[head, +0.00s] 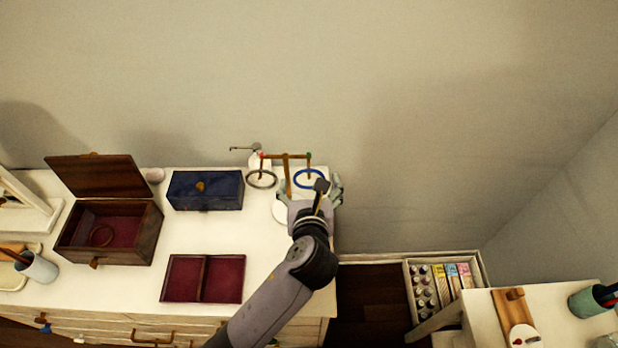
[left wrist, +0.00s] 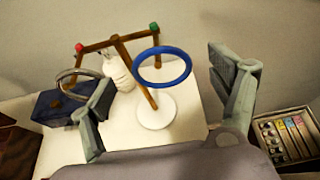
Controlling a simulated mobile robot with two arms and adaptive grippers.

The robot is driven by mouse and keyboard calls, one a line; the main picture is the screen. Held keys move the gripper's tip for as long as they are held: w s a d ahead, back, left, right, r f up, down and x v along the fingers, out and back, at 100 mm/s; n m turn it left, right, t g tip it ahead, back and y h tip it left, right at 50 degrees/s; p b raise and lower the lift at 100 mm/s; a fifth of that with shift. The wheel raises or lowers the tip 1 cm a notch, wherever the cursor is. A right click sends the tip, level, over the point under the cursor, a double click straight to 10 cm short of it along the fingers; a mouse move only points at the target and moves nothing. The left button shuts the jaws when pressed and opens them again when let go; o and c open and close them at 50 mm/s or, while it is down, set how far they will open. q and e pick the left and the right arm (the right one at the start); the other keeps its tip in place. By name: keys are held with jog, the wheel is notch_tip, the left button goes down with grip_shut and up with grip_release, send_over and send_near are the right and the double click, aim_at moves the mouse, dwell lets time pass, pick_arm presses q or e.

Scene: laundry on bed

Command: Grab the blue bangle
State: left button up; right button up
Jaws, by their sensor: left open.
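The blue bangle (head: 295,180) hangs from the green-tipped right end of a wooden T-shaped stand (head: 286,165). It also shows in the left wrist view (left wrist: 138,72), in front of the post and above the stand's white round base (left wrist: 155,112). A grey bangle (head: 262,186) hangs at the red-tipped left end. My left gripper (head: 311,184) is open and empty at the stand. In the left wrist view its fingers (left wrist: 168,78) are on either side of the blue bangle, with gaps on both sides. My right gripper is not in view.
A white bottle with a pump (head: 259,160) stands behind the stand. A blue box (head: 205,190), an open wooden box (head: 110,230) and a red-lined tray (head: 202,278) sit left on the white dresser. The wall is close behind.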

aim_at(309, 174)
pick_arm(q)
jog(key=x, duration=0.5)
jog(key=shift+s+f, duration=0.1)
jog(key=shift+s, duration=0.1)
jog(key=shift+c, duration=0.8)
jog(key=c, duration=1)
